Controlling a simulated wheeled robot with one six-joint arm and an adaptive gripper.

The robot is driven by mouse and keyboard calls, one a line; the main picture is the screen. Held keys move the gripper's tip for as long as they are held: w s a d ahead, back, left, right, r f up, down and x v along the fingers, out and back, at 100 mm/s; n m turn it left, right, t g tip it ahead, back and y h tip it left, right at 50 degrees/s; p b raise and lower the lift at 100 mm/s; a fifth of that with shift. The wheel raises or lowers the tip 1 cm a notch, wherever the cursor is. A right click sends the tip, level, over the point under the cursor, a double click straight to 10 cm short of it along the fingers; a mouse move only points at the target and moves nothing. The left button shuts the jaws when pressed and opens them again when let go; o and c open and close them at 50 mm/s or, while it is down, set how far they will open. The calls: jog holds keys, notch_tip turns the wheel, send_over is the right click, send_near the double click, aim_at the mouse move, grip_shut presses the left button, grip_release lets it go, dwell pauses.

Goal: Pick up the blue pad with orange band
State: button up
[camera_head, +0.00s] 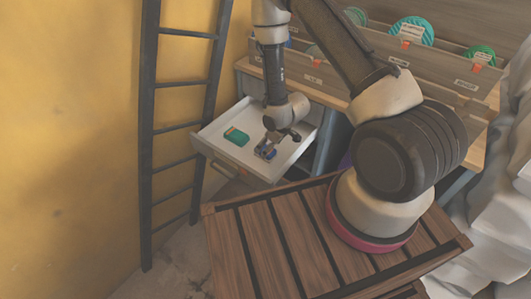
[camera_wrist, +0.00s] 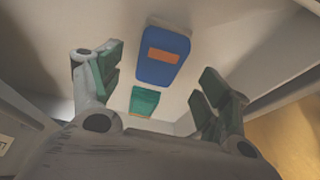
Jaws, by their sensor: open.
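The blue pad with an orange band (camera_wrist: 160,68) lies in an open white drawer (camera_head: 222,120), and it also shows in the head view (camera_head: 265,152), partly covered by my gripper. A teal pad with an orange band (camera_head: 236,136) lies to its left in the drawer, and it shows below the blue pad in the wrist view (camera_wrist: 144,101). My gripper (camera_wrist: 158,82) is open, and nothing is between its fingers that I can see it touch. It hangs just above the blue pad, with the pad between the two fingers in the wrist view.
The drawer's raised walls surround both pads. A dark ladder (camera_head: 180,125) leans by the yellow wall (camera_head: 70,130) on the left. Dividers with round teal items (camera_head: 412,30) stand at the back. A slatted wooden surface (camera_head: 265,240) is in front.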

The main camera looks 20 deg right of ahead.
jog(key=x, duration=0.4)
jog(key=shift+w+f, duration=0.1)
jog(key=shift+f, duration=0.15)
jog(key=c, duration=1.2)
